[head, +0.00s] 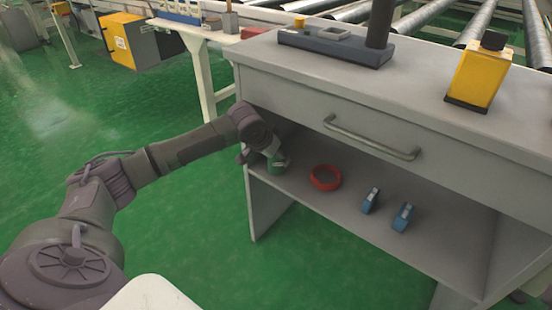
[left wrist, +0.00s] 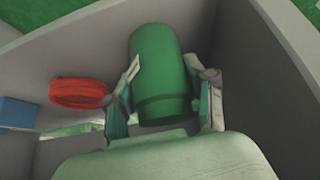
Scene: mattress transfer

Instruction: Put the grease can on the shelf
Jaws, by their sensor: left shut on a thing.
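The grease can, a green cylinder (left wrist: 160,72), is between the two fingers of my left gripper (left wrist: 165,108) in the left wrist view. The gripper is shut on it. In the head view my left gripper (head: 268,160) reaches into the left end of the open shelf (head: 330,205) under the drawer, and the green can (head: 276,163) shows there, partly hidden by the gripper. The can is at the shelf board; I cannot tell whether it touches it. My right gripper is not in view.
A red ring-shaped roll (head: 325,177) lies on the shelf just right of the can, with two small blue items (head: 371,200) farther right. The drawer with its handle (head: 372,139) is above. A yellow container (head: 477,75) and a dark grey device (head: 335,45) stand on the top.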

